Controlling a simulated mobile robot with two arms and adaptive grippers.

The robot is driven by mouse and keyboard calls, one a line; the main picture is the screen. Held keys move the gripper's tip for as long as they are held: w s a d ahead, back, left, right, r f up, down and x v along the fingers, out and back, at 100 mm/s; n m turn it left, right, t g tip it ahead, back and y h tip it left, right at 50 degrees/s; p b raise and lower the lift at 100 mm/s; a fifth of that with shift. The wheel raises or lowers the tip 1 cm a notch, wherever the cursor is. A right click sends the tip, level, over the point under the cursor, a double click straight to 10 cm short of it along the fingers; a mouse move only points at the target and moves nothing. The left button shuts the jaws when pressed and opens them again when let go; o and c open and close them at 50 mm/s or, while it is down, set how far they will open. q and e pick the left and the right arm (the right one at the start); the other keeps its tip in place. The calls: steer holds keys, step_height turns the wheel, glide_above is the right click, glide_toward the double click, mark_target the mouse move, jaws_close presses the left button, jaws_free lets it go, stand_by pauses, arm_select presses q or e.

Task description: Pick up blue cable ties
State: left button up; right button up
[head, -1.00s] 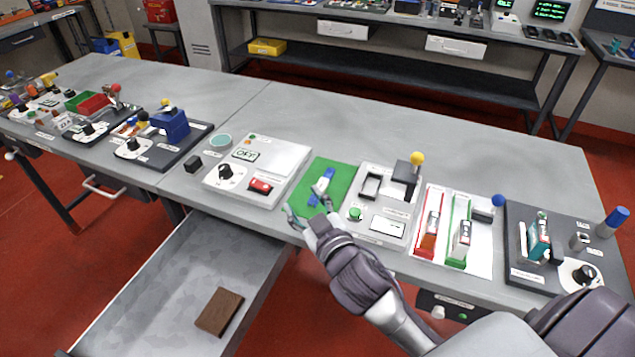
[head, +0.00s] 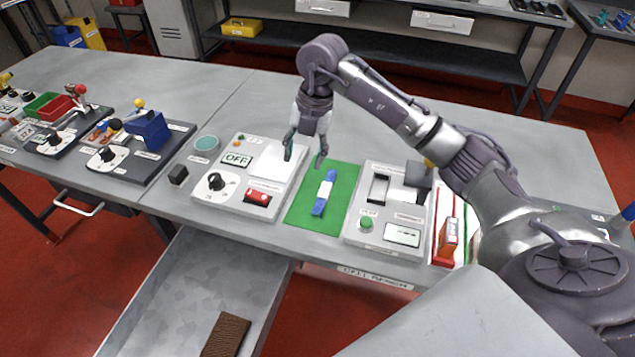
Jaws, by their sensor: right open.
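A small blue strip with a white middle (head: 325,190) lies on the green mat (head: 343,185) on the bench. It may be the blue cable ties, but I cannot tell for sure. My right gripper (head: 304,160) points down with its fingers apart and nothing between them. It hangs above the left back corner of the mat, beside the white panel, apart from the blue strip. My left gripper is out of view.
A white panel with a black knob and red switch (head: 248,176) stands left of the mat. A grey panel with a green button (head: 388,208) stands right of it. An open drawer (head: 190,290) holds a brown block (head: 226,335). The bench behind is largely clear.

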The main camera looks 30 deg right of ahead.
steer(key=d+r+m+h, duration=0.1)
steer(key=d+h, duration=0.1)
steer(key=d, duration=0.3)
steer(key=p, duration=0.2)
glide_above(326, 186)
steer(key=shift+m+g, duration=0.3)
steer(key=f, duration=0.7)
steer(key=shift+s+a+f, duration=0.1)
steer(key=shift+a+f, duration=0.2)
steer(key=shift+f, duration=0.1)
steer(key=f, duration=0.1)
steer(key=f+p, duration=0.1)
steer(key=f, duration=0.2)
steer(key=shift+d+f+p, duration=0.35)
steer(key=shift+d+f, duration=0.05)
steer(key=shift+f, duration=0.2)
jaws_close()
steer(key=shift+r, duration=0.1)
